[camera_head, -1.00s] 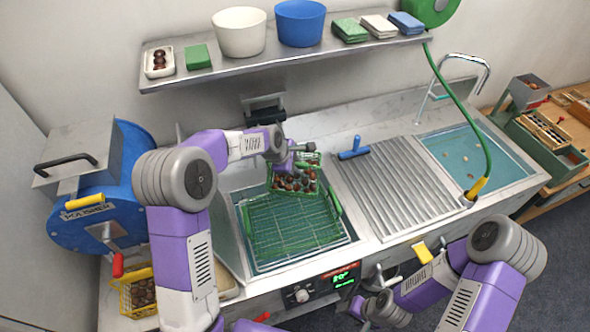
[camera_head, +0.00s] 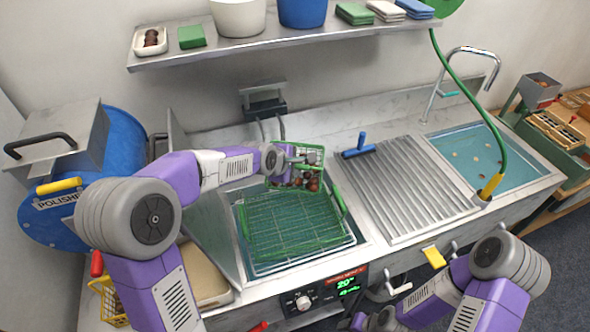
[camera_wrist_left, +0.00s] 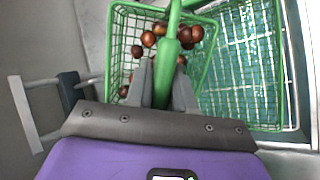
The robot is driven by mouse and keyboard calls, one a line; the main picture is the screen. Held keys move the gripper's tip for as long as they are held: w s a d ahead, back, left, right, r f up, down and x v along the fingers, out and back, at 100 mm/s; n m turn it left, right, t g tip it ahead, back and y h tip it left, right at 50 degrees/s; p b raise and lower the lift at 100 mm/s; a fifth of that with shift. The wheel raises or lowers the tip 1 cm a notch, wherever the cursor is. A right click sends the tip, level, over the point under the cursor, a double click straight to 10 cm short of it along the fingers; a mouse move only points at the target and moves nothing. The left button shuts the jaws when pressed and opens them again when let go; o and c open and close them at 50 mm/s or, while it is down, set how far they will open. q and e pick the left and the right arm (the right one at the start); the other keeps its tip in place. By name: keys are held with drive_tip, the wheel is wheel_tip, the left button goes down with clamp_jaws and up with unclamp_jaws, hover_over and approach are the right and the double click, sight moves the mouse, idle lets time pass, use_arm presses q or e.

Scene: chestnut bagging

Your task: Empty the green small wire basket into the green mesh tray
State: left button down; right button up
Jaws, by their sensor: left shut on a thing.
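The green small wire basket (camera_head: 308,158) holds several brown chestnuts and hangs above the back of the green mesh tray (camera_head: 290,248). My left gripper (camera_head: 299,157) is shut on the basket. In the left wrist view the fingers (camera_wrist_left: 161,85) close on the green handle, and the basket (camera_wrist_left: 140,32) with its chestnuts shows beyond them. The mesh tray (camera_wrist_left: 245,60) lies to the right there and its visible mesh looks empty. The tray sits in the water-filled left sink. My right gripper (camera_head: 375,318) is low at the front, partly cut off.
A ribbed drainboard (camera_head: 410,190) with a blue-handled tool (camera_head: 357,147) lies right of the tray. A second sink (camera_head: 470,155) holds water and a few floating bits. The blue polisher (camera_head: 115,165) stands at the left. A shelf (camera_head: 280,42) runs above.

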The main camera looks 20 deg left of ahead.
use_arm(q)
drive_tip(key=shift+s+f+t+b, duration=0.15)
drive_tip(key=shift+s+t+b, duration=0.2)
drive_tip(key=shift+b, duration=0.4)
drive_tip(key=s+d+f+m+t+h+b, duration=0.1)
drive_tip(key=s+f+m+t+b, duration=0.2)
drive_tip(key=b, duration=1.9)
drive_tip(key=shift+s+f+t+h+b, duration=0.3)
drive_tip(key=shift+s+f+t, duration=2.45)
drive_tip(key=shift+t, duration=2.1)
drive_tip(key=shift+s+r+m, duration=0.2)
drive_tip(key=shift+m, duration=0.1)
